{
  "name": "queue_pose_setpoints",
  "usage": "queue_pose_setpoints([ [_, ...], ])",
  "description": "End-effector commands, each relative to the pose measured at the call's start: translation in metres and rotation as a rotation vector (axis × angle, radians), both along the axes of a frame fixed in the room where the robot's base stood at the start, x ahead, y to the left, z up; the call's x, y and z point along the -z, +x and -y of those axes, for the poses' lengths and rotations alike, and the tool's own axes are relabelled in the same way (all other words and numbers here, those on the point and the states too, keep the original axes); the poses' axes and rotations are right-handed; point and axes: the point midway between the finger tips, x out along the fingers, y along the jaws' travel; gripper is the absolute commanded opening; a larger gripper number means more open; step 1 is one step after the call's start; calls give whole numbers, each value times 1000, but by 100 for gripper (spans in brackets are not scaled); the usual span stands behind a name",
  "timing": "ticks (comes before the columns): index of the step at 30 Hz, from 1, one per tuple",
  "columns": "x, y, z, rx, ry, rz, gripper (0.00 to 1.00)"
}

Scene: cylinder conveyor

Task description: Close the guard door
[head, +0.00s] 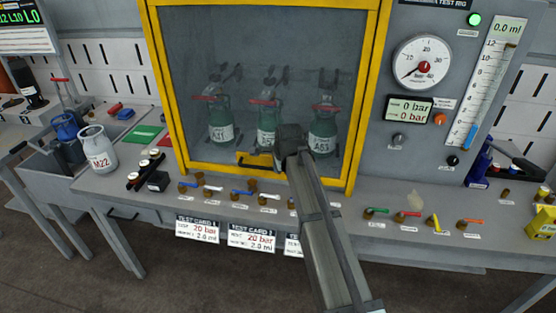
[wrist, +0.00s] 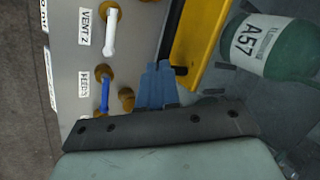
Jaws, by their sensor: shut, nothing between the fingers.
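The guard door (head: 270,50) is a clear grey panel in a yellow frame. It hangs down in front of three green cylinders, its lower edge close to the bench; I cannot tell whether it is fully seated. My gripper (head: 276,160) is at the right end of this handle, shut and empty. In the wrist view, my shut fingers (wrist: 157,85) are close beside a yellow bar (wrist: 197,45); contact is unclear. The cylinder marked A57 (wrist: 275,45) shows beyond the bar.
Small valves with coloured levers, including a blue one (wrist: 105,95), line the bench front below the door. A gauge panel (head: 423,62) stands to the right. A grey cylinder marked M22 (head: 97,150) stands on the left.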

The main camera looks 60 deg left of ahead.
Motion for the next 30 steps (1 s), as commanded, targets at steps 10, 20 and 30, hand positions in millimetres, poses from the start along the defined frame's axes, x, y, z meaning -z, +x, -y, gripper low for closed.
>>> queue_pose_setpoints([
  [10,8,0,-1,0,-10,-4,0],
  [20,-6,-3,7,0,-8,-3,0],
  [30,-64,-11,36,0,3,1,0],
])
